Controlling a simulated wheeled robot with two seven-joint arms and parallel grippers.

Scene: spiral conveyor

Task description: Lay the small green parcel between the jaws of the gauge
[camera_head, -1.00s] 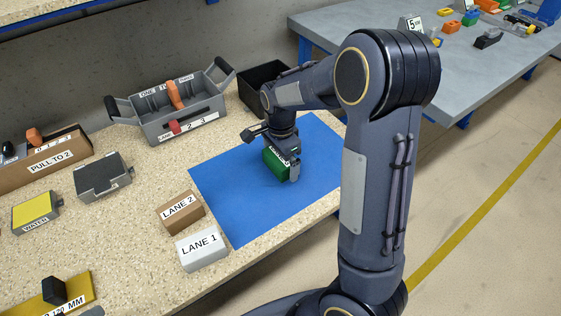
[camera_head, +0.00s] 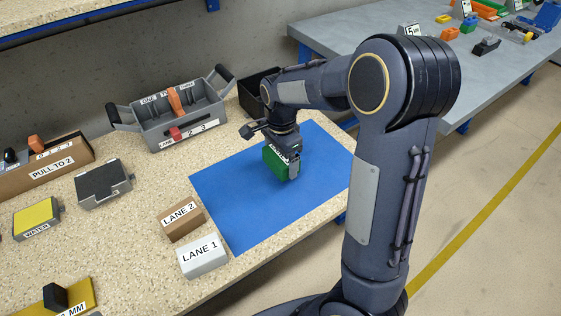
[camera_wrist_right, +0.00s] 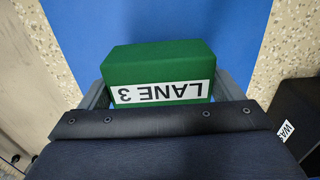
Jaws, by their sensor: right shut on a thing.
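The green parcel (camera_head: 274,166), labelled LANE 3 in the right wrist view (camera_wrist_right: 150,65), is between the fingers of my right gripper (camera_head: 283,160). The gripper is shut on it, over the blue mat (camera_head: 230,210). I cannot tell how far the parcel is from the mat. The gauge (camera_head: 77,299) is a yellow plate with a black block (camera_head: 55,297) and a partly visible MM label. It lies at the bottom left of the head view, cut off by the frame edge, so its jaws are not fully seen. My left gripper is not in view.
A brown LANE 2 box (camera_head: 181,222) and white LANE 1 box (camera_head: 203,258) stand at the mat's left edge. A grey handled tray (camera_head: 182,128) is behind. A yellow WATER pad (camera_head: 36,215) and a dark pad (camera_head: 103,185) lie left. Speckled worktop is clear between.

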